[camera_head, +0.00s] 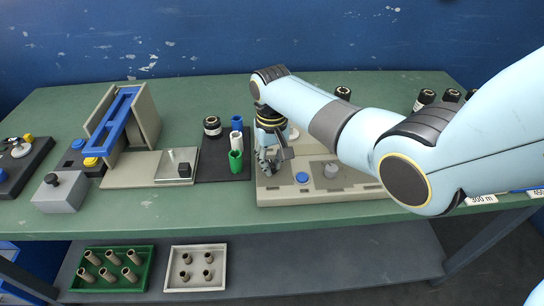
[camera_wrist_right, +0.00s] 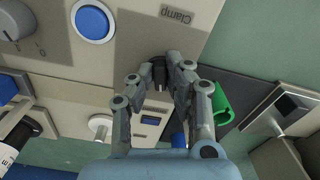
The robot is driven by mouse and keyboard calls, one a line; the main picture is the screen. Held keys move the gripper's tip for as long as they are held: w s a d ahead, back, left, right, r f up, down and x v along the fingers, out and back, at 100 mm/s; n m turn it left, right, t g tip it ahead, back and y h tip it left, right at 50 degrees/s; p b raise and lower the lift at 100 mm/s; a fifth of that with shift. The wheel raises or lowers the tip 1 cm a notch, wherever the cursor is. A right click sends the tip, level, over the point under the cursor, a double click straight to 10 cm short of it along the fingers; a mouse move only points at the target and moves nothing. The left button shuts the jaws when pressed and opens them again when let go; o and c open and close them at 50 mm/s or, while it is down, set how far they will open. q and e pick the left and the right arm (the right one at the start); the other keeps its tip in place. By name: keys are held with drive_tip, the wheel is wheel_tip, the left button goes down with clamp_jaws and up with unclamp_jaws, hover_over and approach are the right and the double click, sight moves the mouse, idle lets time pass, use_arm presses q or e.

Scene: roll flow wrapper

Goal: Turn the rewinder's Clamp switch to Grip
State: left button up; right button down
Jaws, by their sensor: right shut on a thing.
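The rewinder (camera_head: 345,190) is a beige machine at the middle right of the green table. Its black Clamp switch (camera_wrist_right: 158,68) shows in the right wrist view, below the printed word "Clamp" (camera_wrist_right: 176,14). My right gripper (camera_wrist_right: 163,62) is shut on this switch, one finger on each side. The fingers hide much of the switch, and I cannot read which position it points to. In the head view my right gripper (camera_head: 270,165) is at the rewinder's left end, and the switch is hidden there. My left gripper is in neither view.
A blue button (camera_head: 302,177) and a grey knob (camera_head: 331,170) sit on the rewinder's front. A dark mat (camera_head: 210,165) with green, white and blue tubes lies left of the gripper. A beige frame machine (camera_head: 150,120) stands farther left. Black-and-white rolls (camera_head: 425,98) stand at back right.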

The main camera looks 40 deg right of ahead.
sight(270, 164)
drive_tip(key=m+p, duration=0.2)
drive_tip(key=m, duration=0.2)
drive_tip(key=shift+w+r+m+p, duration=0.1)
drive_tip(key=shift+r+m+p, duration=0.05)
drive_tip(key=shift+m+p, duration=0.2)
drive_tip(key=m+p, duration=0.1)
drive_tip(key=m, duration=0.3)
drive_tip(key=shift+a+m, duration=0.1)
drive_tip(key=shift+m, duration=0.15)
drive_tip(key=shift+p, duration=0.3)
drive_tip(key=c, duration=1.3)
unclamp_jaws()
drive_tip(key=shift+c, duration=0.2)
wheel_tip(270, 164, up, 12)
